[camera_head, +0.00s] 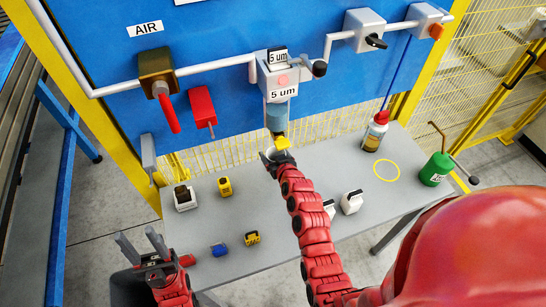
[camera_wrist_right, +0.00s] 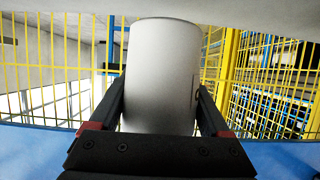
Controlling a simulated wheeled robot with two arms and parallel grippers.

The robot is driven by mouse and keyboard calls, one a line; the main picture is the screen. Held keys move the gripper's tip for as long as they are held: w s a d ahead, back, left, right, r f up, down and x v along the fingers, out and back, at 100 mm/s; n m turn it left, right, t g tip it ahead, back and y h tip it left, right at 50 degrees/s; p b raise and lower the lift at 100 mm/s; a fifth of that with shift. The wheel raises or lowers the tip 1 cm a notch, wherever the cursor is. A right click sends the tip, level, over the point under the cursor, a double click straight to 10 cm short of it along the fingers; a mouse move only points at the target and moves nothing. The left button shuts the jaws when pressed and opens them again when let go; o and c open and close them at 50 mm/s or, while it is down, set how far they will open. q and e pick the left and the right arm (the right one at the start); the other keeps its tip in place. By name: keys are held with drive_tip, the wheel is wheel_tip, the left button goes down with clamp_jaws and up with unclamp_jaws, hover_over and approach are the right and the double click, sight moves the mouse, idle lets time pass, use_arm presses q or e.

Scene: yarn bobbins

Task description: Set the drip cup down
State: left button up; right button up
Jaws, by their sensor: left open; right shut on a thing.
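In the head view my right gripper (camera_head: 272,157) is at the table's back edge, just below the grey-blue bowl (camera_head: 277,115) of the filter unit (camera_head: 280,78). Only a little of the cup shows there, so I cannot tell its exact gap to the table. My left gripper (camera_head: 136,237) is open and empty at the lower left, in front of the table's left end.
The grey table (camera_head: 290,205) carries a bottle with a red top (camera_head: 375,132), a green can (camera_head: 435,170), white blocks (camera_head: 351,202), yellow pieces (camera_head: 225,186) and a blue piece (camera_head: 219,250). A yellow ring (camera_head: 376,171) on the right encloses bare tabletop. A blue panel with pipes stands behind.

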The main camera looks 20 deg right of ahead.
sight(273, 159)
drive_tip(key=shift+w+f, duration=0.1)
drive_tip(key=shift+f, duration=0.15)
wheel_tip(273, 159, down, 2)
drive_tip(key=shift+a+p, duration=0.1)
drive_tip(key=shift+p, duration=0.3)
drive_tip(key=shift+f, duration=0.45)
drive_tip(key=shift+f, duration=0.2)
drive_tip(key=o, duration=1.3)
drive_tip(key=shift+r, duration=0.25)
